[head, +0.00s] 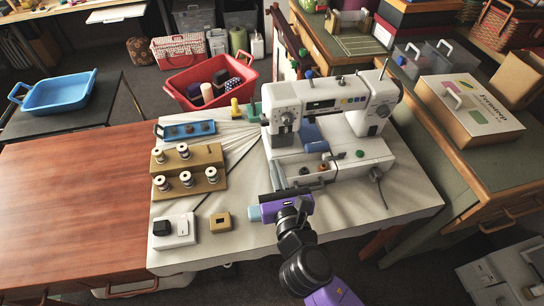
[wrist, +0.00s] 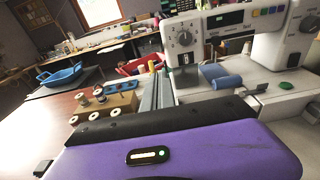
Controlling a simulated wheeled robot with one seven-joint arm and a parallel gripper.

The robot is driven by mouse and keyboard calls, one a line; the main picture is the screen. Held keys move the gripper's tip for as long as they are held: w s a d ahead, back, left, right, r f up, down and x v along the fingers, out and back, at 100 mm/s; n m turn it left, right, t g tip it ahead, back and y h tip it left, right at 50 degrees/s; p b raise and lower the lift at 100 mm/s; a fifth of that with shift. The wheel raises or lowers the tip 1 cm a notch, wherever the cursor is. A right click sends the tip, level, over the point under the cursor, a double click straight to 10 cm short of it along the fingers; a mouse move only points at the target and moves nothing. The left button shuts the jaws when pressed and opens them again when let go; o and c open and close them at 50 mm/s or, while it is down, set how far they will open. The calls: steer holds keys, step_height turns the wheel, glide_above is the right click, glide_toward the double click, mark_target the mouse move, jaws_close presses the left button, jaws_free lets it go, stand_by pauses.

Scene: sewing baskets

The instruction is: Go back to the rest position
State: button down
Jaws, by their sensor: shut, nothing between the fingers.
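My gripper (head: 277,172) is at the end of my purple wrist, over the front of the white-covered table (head: 350,215), just in front of and left of the white sewing machine (head: 325,100). In the wrist view its grey fingers (wrist: 157,82) are together and hold nothing. The sewing machine fills the right of the wrist view (wrist: 225,35).
A tan spool rack (head: 207,158), a blue tray (head: 204,128), a white switch box (head: 178,240) and a small tan block (head: 220,222) lie left of my gripper. A red basket (head: 187,80) stands behind. The wooden table (head: 70,200) at left is bare.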

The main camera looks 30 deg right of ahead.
steer(key=shift+s+a+r, duration=0.2)
steer(key=shift+s, duration=0.5)
steer(key=s+a+r+m+t+y, duration=0.1)
steer(key=s+a+m+y, duration=0.55)
steer(key=m, duration=0.95)
steer(key=s+d+r+m+g, duration=0.1)
steer(key=s+d+m, duration=0.1)
steer(key=s+m, duration=0.6)
steer(key=s+d+r+m+g+h, duration=0.1)
steer(key=s+d+m, duration=0.2)
steer(key=s+m, duration=0.5)
steer(key=f+v, duration=0.1)
steer(key=v, duration=0.6)
steer(key=shift+s+d+f, duration=0.2)
steer(key=shift+s+d, duration=0.05)
